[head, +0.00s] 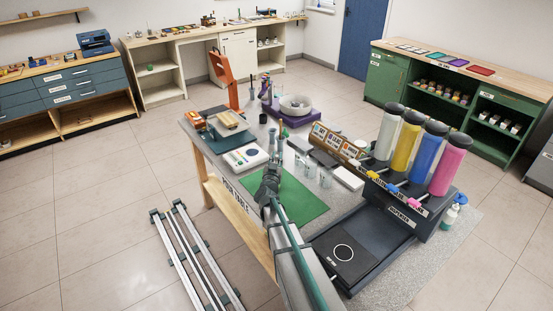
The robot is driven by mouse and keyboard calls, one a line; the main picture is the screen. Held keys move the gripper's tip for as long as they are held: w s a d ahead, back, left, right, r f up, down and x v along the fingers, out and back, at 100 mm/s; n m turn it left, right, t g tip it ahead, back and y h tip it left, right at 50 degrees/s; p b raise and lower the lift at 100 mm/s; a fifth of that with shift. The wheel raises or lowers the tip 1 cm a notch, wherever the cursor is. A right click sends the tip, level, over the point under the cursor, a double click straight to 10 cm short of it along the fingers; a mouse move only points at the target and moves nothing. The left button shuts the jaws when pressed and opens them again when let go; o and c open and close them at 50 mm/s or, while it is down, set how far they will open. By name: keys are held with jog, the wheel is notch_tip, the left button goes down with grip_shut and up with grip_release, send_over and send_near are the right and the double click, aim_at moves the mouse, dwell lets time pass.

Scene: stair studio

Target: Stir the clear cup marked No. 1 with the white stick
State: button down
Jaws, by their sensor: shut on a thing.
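Small clear cups stand in a short row on the grey table, right of the green mat (299,200); one clear cup (325,180) is at the near end and another clear cup (311,169) is just behind it. Their markings are too small to read, so I cannot tell which is No. 1. My gripper (279,155) is above the table, just left of the cups and beyond the mat. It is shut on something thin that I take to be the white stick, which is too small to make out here. I cannot tell whether the stick is inside a cup.
A dispenser (400,205) with grey, yellow, blue and pink cylinders stands at the right. A white scale (245,158) is left of my gripper. A white bowl (296,105) on a purple base is behind. The green mat is mostly clear under my arm.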

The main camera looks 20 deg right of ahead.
jog(key=shift+s+r+p, duration=0.2)
jog(key=shift+r+p, duration=0.55)
jog(key=shift+r, duration=0.85)
jog(key=r, duration=0.5)
jog(key=shift+s+d+r, duration=0.1)
jog(key=shift+s+r, duration=0.15)
jog(key=shift+s, duration=0.05)
jog(key=shift+r, duration=2.5)
